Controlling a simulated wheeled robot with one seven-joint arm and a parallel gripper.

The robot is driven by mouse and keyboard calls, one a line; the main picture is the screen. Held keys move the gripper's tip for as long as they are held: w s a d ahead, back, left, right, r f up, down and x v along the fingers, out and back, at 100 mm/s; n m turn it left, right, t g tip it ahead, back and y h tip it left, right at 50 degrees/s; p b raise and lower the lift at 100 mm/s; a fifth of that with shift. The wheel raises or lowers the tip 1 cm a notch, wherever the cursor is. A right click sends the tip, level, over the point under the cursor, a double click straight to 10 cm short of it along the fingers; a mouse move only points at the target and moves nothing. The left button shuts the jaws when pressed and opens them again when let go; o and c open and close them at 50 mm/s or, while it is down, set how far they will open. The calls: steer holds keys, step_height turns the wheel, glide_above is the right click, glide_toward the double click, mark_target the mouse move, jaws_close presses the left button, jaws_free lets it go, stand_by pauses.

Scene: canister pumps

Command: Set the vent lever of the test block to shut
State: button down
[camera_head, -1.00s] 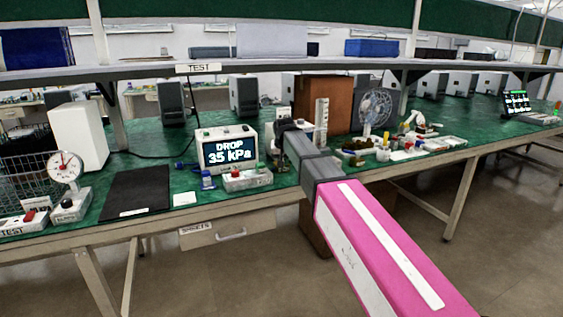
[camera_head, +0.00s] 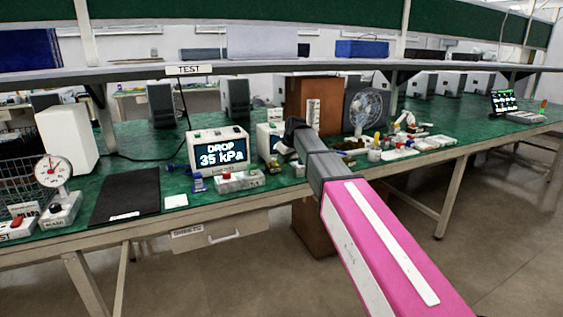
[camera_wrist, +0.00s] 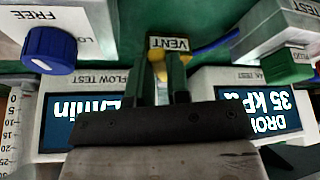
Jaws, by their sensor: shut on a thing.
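In the wrist view, which shows labels upside down, my gripper (camera_wrist: 161,85) points at the white VENT label (camera_wrist: 169,43). Its two dark fingers are shut on a yellow part, the vent lever (camera_wrist: 160,68), showing between and beside them. Much of the lever is hidden, so its exact setting cannot be told. A pale block marked TEST (camera_wrist: 268,28), with a green knob (camera_wrist: 287,65), is at the upper right. In the head view my gripper (camera_head: 293,130) is over the green bench, right of the display reading DROP 35 kPa (camera_head: 220,150); its fingers are too small to make out.
A block marked FREE with a blue knob (camera_wrist: 50,50) is close at the upper left of the wrist view. A flow-test display (camera_wrist: 85,118) stands beside my fingers. A dial gauge (camera_head: 53,170) and black mat (camera_head: 125,195) lie left; a fan (camera_head: 366,110) stands right.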

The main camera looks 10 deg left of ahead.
steer(key=shift+w+n, duration=0.1)
steer(key=shift+n, duration=0.2)
steer(key=c, duration=1.1)
jaws_free()
